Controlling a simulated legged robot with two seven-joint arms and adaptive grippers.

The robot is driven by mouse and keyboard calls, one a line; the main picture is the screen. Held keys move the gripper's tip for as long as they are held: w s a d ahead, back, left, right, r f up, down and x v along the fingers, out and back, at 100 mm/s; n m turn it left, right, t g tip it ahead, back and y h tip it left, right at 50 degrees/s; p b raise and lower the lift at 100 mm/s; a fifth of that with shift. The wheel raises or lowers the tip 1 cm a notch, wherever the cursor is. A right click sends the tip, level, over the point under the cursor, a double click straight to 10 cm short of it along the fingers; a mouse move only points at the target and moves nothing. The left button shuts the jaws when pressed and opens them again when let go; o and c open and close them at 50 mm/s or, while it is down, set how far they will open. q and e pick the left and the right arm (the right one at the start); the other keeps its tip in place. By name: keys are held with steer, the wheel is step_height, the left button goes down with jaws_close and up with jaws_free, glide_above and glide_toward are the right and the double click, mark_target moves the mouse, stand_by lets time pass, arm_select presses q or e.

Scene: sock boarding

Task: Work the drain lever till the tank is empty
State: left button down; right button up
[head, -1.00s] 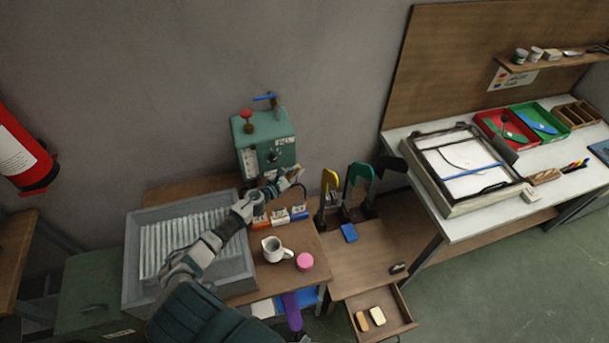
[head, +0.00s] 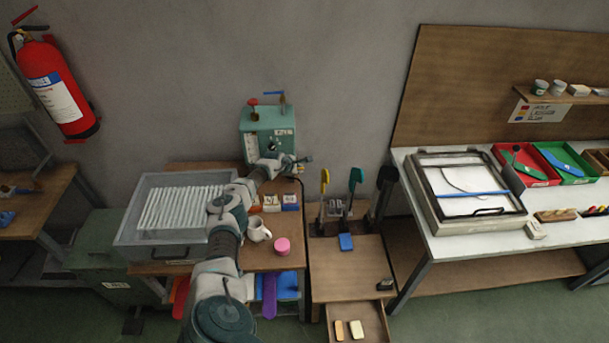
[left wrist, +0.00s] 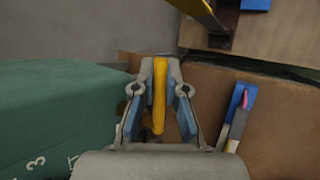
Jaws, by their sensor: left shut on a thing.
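The green tank (head: 262,135) stands at the back of the wooden bench, with a dial on its front and a red-knobbed part (head: 253,108) and a blue handle (head: 282,99) on top. My left gripper (head: 300,160) is at the tank's lower right front. In the left wrist view, the gripper (left wrist: 160,85) is shut on a yellow lever (left wrist: 159,95), which lies between its blue-padded fingers. The tank's green side (left wrist: 55,110) fills the left of that view. The lever's root and the water level are hidden. My right gripper is out of view.
A grey tray of white rods (head: 130,235) stands left of my arm. A white mug (head: 258,230), a pink jar (head: 282,246) and small coloured boxes (head: 290,201) are on the bench. Upright yellow, green and black holders (head: 355,190) stand to the right.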

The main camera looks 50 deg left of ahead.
arm_select(q)
steer(key=shift+w+d+f+g, duration=0.25)
steer(key=shift+d+f+g, duration=0.1)
steer(key=shift+g, duration=0.15)
steer(key=shift+s+a+f+m+y, duration=0.15)
steer(key=shift+f+m+y, duration=0.15)
steer(key=shift+y, duration=0.1)
steer(key=c, duration=1.2)
jaws_free()
steer(key=shift+f, duration=0.15)
steer(key=shift+w+a+f+g, duration=0.15)
steer(key=shift+w+a+g, duration=0.05)
steer(key=shift+w+g, duration=0.1)
steer(key=shift+s+a, duration=0.1)
steer(key=shift+s+r, duration=0.3)
steer(key=shift+r, duration=0.35)
steer(key=v, duration=1)
steer(key=shift+d, duration=0.3)
steer(key=shift+s, duration=0.1)
